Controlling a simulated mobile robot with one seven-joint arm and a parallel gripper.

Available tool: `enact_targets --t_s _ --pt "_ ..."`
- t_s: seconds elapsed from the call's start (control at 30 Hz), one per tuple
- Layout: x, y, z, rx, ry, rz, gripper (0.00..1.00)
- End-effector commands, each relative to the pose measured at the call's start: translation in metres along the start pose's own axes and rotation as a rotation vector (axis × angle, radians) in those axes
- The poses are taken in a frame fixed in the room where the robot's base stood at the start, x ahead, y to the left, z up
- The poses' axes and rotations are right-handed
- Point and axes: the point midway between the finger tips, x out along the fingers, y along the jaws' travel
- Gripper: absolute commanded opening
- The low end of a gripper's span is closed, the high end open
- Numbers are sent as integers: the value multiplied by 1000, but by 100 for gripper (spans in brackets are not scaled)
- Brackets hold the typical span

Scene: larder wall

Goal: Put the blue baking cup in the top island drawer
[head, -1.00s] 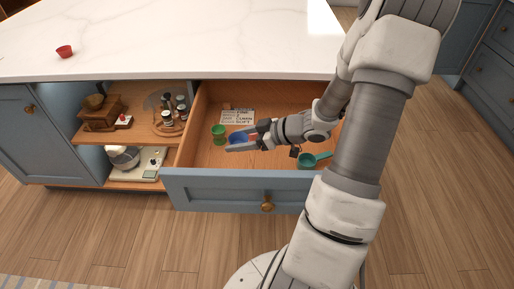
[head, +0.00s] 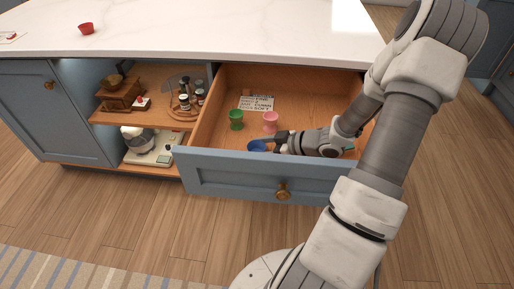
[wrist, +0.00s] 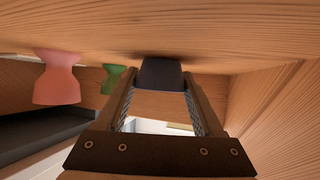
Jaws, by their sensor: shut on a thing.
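The blue baking cup (head: 257,146) is inside the open top island drawer (head: 240,176), near its front panel. My gripper (head: 270,145) is low in the drawer, with its fingers at the cup. In the wrist view my gripper (wrist: 160,90) is shut on a dark cup (wrist: 160,73), which sits between the fingertips close to the wooden drawer bottom. Whether the cup touches the bottom I cannot tell.
A green egg cup (head: 236,120) and a pink egg cup (head: 270,121) stand behind the blue cup, near a printed card (head: 257,103). A red cup (head: 86,28) is on the white countertop (head: 200,30). Open shelves (head: 150,115) lie left of the drawer.

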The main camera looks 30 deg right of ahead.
Motion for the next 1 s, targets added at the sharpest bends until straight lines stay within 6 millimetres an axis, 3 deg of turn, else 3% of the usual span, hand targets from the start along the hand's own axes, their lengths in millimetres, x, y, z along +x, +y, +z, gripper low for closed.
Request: enact_targets --t_s 0.07,0.1,0.27,0.63,0.77,1.0 --pt "2 0 3 0 0 0 16" --pt "2 0 3 0 0 0 72" --pt "1 0 2 0 0 0 99" --pt "-3 0 -2 0 -1 1 99" --pt "-24 1 -4 1 -2 3 99" --pt "-77 1 -5 2 -2 4 99"
